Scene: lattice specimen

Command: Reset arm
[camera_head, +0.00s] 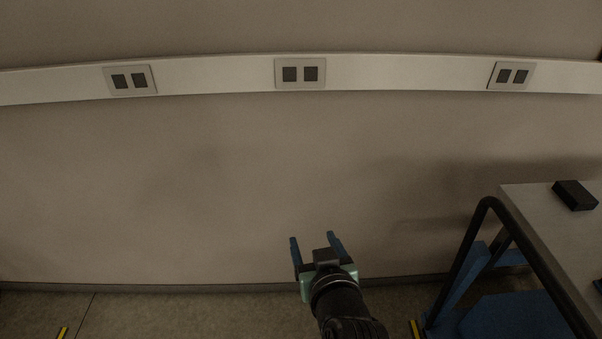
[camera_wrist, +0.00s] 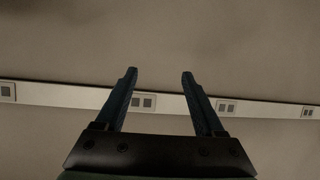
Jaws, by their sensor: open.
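My gripper (camera_head: 314,241) shows in the lower middle of the head view, with two blue fingers on a green and black body. Its fingers are spread apart with nothing between them. It is held out in front of the bare wall, touching nothing that I can see. In the wrist view, the two dark blue fingers (camera_wrist: 159,74) stand apart, with only the wall and a white rail behind them.
A pale rail (camera_head: 215,76) with several socket plates runs along the wall (camera_head: 180,190). At the right stands a table (camera_head: 540,205) with a black block (camera_head: 574,195) on top. A black tubular frame (camera_head: 470,240) and blue parts are beside it.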

